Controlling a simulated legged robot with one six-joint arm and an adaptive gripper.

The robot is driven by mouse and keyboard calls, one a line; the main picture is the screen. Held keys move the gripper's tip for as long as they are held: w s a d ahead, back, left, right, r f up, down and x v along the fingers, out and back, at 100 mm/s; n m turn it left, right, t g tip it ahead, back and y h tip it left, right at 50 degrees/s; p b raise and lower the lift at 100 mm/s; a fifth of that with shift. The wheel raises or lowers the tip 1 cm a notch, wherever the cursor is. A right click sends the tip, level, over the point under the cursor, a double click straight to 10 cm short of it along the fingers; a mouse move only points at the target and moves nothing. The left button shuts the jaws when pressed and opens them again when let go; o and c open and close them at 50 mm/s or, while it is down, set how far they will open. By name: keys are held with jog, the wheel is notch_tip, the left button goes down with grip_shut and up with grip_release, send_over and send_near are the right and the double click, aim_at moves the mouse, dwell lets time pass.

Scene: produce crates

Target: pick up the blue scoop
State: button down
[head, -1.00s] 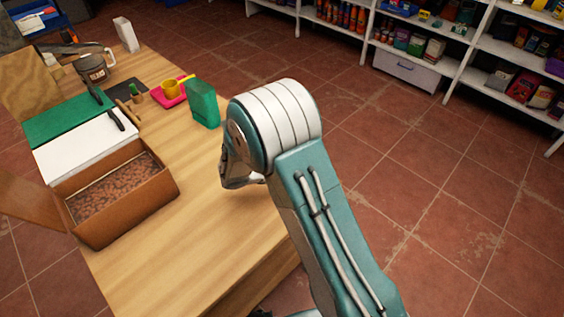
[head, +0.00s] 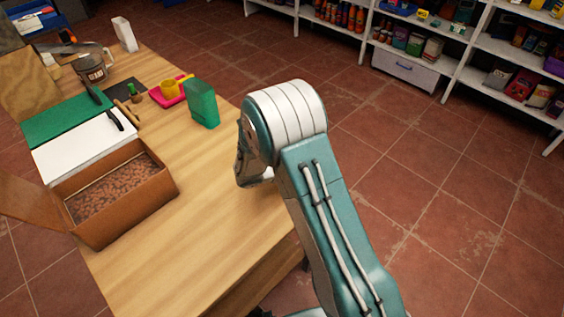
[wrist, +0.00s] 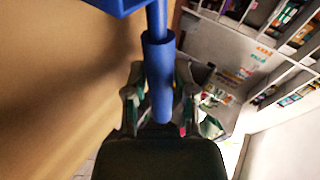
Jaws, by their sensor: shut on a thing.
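The blue scoop (wrist: 158,62) shows in the wrist view, with its round handle running down the middle and part of its wider blue head at the top edge. My gripper (wrist: 160,98) is shut on the handle, one finger on each side of it. In the head view my arm hides the scoop.
An open cardboard box (head: 150,195) of brown pieces stands at the table's left. Behind it are a white board (head: 80,150), a green board (head: 62,122), a pink tray (head: 168,101) and a green container (head: 202,104). Shelves (head: 452,75) stand across the tiled floor.

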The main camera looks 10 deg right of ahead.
jog(key=shift+r, duration=0.6)
jog(key=s+a+r, duration=0.3)
jog(key=s+r, duration=0.3)
jog(key=s+a+r, duration=0.2)
jog(key=s+r, duration=0.3)
jog(key=s, duration=0.2)
jog(key=shift+a+r, duration=0.4)
jog(key=shift+w, duration=0.1)
jog(key=w+d+r+n+t+y, duration=0.1)
jog(key=w+d+n+t+y, duration=0.5)
jog(key=w+n, duration=0.3)
jog(key=shift+w+d+r+n+y, duration=0.15)
jog(key=shift+w+n+y, duration=0.15)
jog(key=shift+w+y, duration=0.45)
jog(key=shift+w, duration=0.15)
